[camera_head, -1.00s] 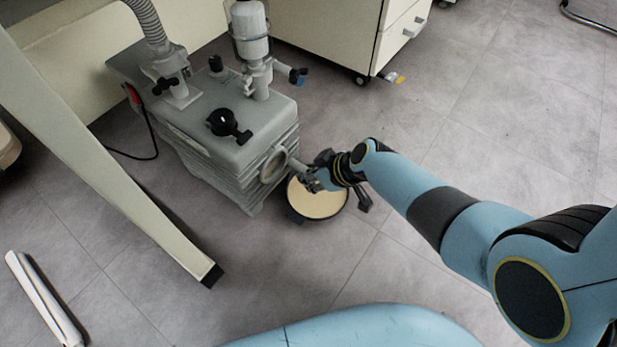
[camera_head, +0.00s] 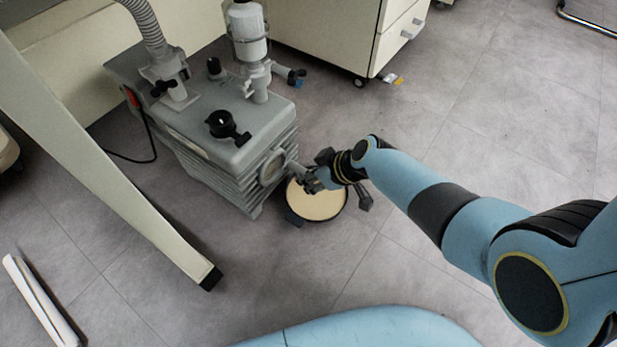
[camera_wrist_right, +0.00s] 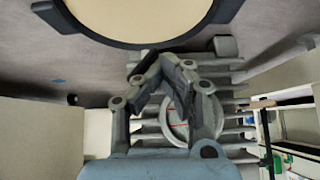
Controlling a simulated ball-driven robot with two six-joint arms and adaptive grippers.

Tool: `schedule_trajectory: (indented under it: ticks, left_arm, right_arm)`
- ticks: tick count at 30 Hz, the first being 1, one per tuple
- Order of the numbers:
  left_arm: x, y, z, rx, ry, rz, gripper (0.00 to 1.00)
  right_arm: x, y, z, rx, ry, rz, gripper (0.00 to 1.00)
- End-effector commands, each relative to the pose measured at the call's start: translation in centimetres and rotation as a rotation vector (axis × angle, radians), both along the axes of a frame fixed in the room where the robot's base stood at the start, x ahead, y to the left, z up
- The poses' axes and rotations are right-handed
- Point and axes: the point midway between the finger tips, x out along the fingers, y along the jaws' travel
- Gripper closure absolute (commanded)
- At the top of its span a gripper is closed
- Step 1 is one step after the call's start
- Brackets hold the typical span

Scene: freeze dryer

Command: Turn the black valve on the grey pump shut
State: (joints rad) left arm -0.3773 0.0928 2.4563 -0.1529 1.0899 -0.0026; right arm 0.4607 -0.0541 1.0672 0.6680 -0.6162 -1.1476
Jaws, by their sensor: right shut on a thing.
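The grey pump (camera_head: 172,125) stands on the floor at the upper left in the head view. A round sight glass (camera_head: 271,167) is on its near end; the sight glass also shows behind my fingers in the wrist view (camera_wrist_right: 178,122). My right gripper (camera_head: 308,180) is at this end, beside a short grey spout (camera_head: 297,168). In the wrist view my right fingers (camera_wrist_right: 165,72) are closed in around a small dark part, which looks like the black valve (camera_wrist_right: 178,84). The fingers mostly hide it, so its turn angle cannot be told. My left gripper is out of view.
A round black-rimmed pan (camera_head: 344,206) with a tan inside sits on the floor under my right gripper. A black knob (camera_head: 222,124) is on the pump's top. A slanted table leg (camera_head: 130,190) stands left of the pump, a cabinet (camera_head: 330,35) behind.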

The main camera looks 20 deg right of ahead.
Motion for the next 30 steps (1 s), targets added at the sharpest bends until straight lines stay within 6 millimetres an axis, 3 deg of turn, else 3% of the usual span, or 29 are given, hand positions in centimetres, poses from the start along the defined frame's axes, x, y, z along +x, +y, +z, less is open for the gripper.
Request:
schedule_trajectory:
  ticks: [1, 25, 30]
  left_arm:
    - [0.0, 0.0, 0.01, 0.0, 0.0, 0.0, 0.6]
    - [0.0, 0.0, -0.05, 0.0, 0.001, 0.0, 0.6]
    - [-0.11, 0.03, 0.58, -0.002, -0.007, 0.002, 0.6]
  right_arm:
    - [1.56, -1.59, 0.71, -0.03, -0.038, -0.008, 1.0]
    - [1.81, -2.26, -0.12, -0.031, -0.03, -0.007, 1.0]
    - [1.04, -2.5, 0.22, -0.027, -0.026, -0.006, 1.0]
